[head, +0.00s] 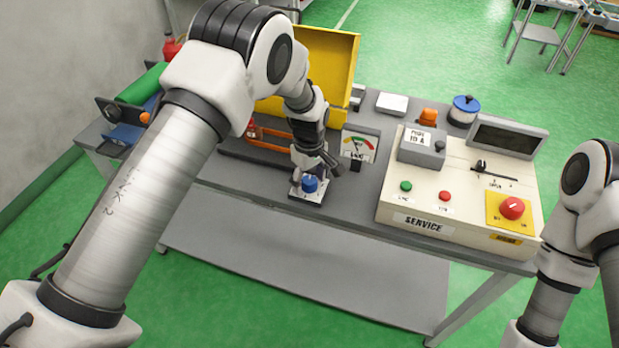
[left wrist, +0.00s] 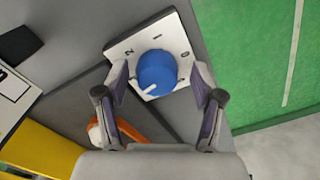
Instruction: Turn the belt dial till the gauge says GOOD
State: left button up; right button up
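The blue dial (head: 310,184) sits on a small white plate near the table's front edge. In the left wrist view the dial (left wrist: 157,72) has a white pointer line toward the lower left, and its plate (left wrist: 120,50) carries number marks. My left gripper (head: 318,166) is above the dial. Its fingers (left wrist: 160,84) stand open on either side of the dial, with gaps visible. The gauge (head: 359,147) stands behind and right of the dial, with a coloured arc; its needle and lettering are too small to read surely. My right gripper is out of view.
A cream service panel (head: 415,205) with green, red and larger red controls fills the table's right. A yellow box (head: 325,60) stands behind my left gripper. An orange frame (head: 275,141) lies left of it. A conveyor with a green roller (head: 143,84) is at the left.

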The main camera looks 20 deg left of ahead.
aim_at(309, 180)
pick_arm(q)
jog(key=shift+w+r, duration=0.1)
jog(key=shift+r, duration=0.15)
notch_tip(309, 180, up, 12)
dwell(0.3)
jog(key=shift+f, duration=0.25)
